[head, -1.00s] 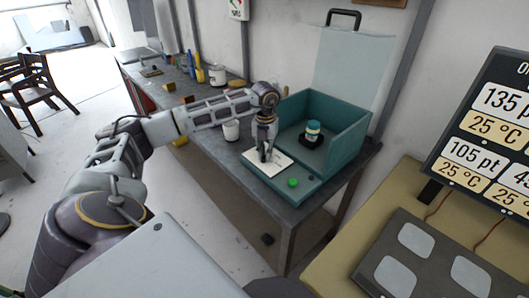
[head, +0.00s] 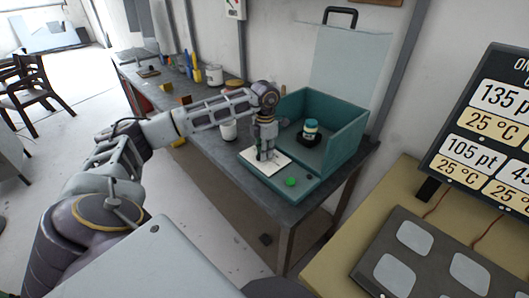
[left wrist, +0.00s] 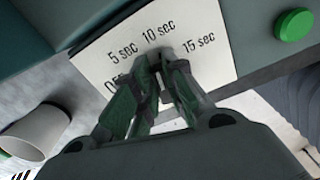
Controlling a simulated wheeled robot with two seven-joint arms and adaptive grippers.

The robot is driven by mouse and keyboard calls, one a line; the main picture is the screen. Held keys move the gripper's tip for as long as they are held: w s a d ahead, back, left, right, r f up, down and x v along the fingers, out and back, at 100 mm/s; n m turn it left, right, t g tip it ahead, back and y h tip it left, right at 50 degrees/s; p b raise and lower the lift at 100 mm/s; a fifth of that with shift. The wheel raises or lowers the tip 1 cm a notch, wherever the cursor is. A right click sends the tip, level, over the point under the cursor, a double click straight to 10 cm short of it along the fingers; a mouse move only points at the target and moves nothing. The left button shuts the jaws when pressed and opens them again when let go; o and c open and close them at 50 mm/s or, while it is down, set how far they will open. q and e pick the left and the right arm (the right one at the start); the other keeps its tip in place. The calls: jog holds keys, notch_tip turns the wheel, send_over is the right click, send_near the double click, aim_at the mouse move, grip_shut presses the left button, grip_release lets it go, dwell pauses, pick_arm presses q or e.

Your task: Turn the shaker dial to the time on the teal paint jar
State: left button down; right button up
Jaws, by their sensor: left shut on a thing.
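The teal shaker (head: 340,148) stands on the bench with its clear lid up. A teal paint jar (head: 311,128) with a white label sits inside on a dark holder; the label is too small to read. The white dial plate (head: 279,163) lies on the shaker's front; in the left wrist view it reads "5 sec", "10 sec", "15 sec" and a partly covered "OFF". My left gripper (head: 265,155) is down at this plate. In the left wrist view its fingers (left wrist: 160,72) are shut on the dial, which they mostly hide, so its setting is unclear. My right gripper is out of view.
A green button (head: 291,182) is on the shaker's front, right of the plate. A white cup (head: 228,129) stands on the bench (head: 214,140) left of the shaker. A yellow table with a grey padded panel (head: 425,258) and a sign board (head: 490,130) are at the right.

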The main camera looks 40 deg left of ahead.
pick_arm(q)
jog(key=shift+d+m, duration=0.1)
jog(key=shift+m, duration=0.9)
jog(key=c, duration=1.5)
grip_release()
jog(key=shift+o, duration=0.2)
jog(key=shift+r, duration=0.8)
notch_tip(320, 180, up, 10)
jog(key=shift+r, duration=0.25)
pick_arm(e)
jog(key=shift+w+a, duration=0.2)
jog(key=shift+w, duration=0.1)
pick_arm(q)
jog(key=shift+s, duration=0.1)
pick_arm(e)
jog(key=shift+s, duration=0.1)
